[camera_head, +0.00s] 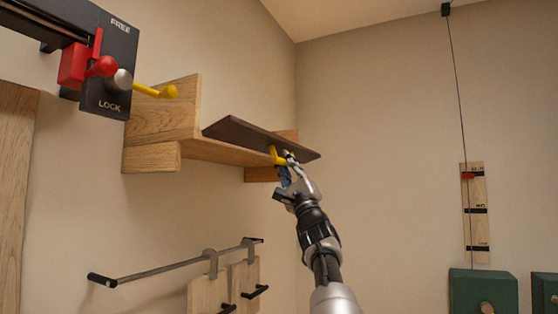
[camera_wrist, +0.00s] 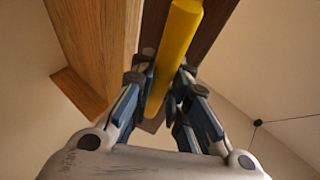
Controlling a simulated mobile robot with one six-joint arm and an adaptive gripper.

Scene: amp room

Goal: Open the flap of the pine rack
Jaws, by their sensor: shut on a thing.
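The pine rack (camera_head: 160,125) is fixed to the left wall in the head view. Its flap is a dark brown board (camera_head: 238,132), standing out from the rack's front, tilted, with a yellow handle (camera_head: 277,155) on its near side. My gripper (camera_head: 284,165) reaches up from below and is shut on this handle. In the wrist view the yellow handle (camera_wrist: 174,55) runs between my two fingers, with the pine (camera_wrist: 88,40) to the left and the dark flap (camera_wrist: 218,22) behind. The rack's inside is hidden.
A wall rail (camera_head: 180,265) with hanging boards is below. Green blocks (camera_head: 482,290) stand at lower right.

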